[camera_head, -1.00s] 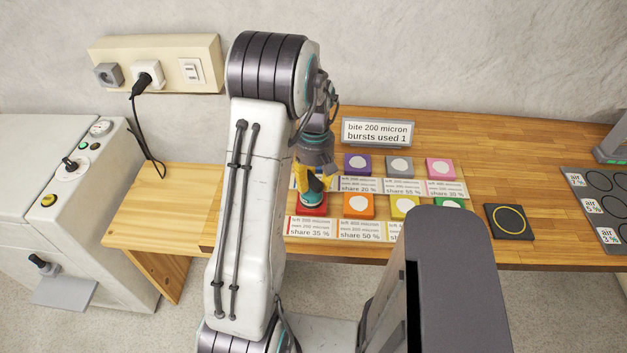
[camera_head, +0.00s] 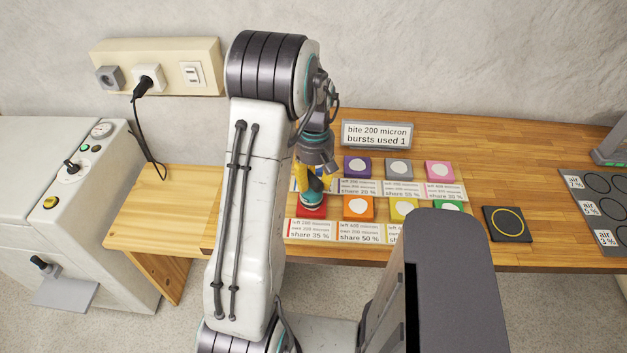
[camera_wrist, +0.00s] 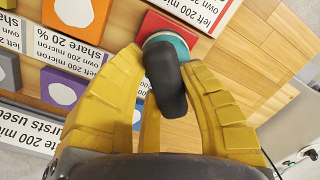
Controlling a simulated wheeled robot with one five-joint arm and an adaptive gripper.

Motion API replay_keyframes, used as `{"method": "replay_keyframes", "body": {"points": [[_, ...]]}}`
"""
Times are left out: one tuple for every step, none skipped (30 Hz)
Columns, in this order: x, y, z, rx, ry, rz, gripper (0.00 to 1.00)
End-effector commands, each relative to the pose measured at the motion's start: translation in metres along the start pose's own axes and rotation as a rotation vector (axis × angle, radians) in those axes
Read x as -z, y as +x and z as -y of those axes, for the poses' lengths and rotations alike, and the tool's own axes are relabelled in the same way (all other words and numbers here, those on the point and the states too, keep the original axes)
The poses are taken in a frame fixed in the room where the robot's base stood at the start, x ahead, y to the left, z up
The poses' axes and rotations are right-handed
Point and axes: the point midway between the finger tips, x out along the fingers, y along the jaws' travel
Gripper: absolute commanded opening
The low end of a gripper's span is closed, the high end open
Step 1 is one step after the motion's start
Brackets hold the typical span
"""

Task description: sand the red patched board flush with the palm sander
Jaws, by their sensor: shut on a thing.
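The palm sander (camera_head: 312,184), teal with a black body, is held in my gripper (camera_head: 306,178) above the red board (camera_head: 311,207). In the wrist view, the yellow fingers of my gripper (camera_wrist: 168,85) are shut on either side of the sander (camera_wrist: 165,75). The sander's teal end covers part of the red board (camera_wrist: 151,22), so its patch is hidden. I cannot tell whether the pad touches the board. A label (camera_head: 310,230) reading share 35 % lies in front of the red board. The display sign (camera_head: 377,133) reads bite 200 micron, bursts used 1.
Orange (camera_head: 358,207), yellow (camera_head: 404,208), purple (camera_head: 357,166), grey (camera_head: 399,168) and pink (camera_head: 440,171) boards with pale patches stand close by. A green board is partly hidden. A black pad with a yellow ring (camera_head: 508,223) and an air-marked panel (camera_head: 590,200) lie to the right.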

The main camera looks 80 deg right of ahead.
Motion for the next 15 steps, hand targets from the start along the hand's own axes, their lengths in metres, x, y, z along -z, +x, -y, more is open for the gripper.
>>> {"method": "replay_keyframes", "body": {"points": [[0.000,-0.008,0.000,-0.002,0.000,-0.002,0.05],[0.000,-0.010,0.000,-0.002,0.000,-0.002,0.05],[0.000,-0.013,0.000,-0.002,0.000,-0.002,0.05],[0.000,-0.015,0.000,-0.002,0.000,-0.002,0.05],[0.000,-0.017,0.000,-0.002,0.000,-0.002,0.05],[0.000,-0.020,0.001,-0.002,0.000,-0.001,0.05],[0.000,-0.022,0.001,-0.002,0.000,-0.002,0.05],[0.000,-0.024,0.001,-0.002,0.000,-0.002,0.05],[-0.001,-0.027,0.001,-0.002,0.000,-0.002,0.05],[-0.001,-0.029,0.001,-0.002,0.000,-0.002,0.05],[-0.001,-0.031,0.001,-0.002,0.000,-0.002,0.05],[-0.001,-0.034,0.001,-0.003,0.000,-0.002,0.05],[-0.001,-0.035,0.001,-0.003,0.000,-0.002,0.05],[-0.001,-0.038,0.001,-0.003,0.000,-0.002,0.05],[-0.001,-0.040,0.001,-0.003,0.000,-0.002,0.05]]}}
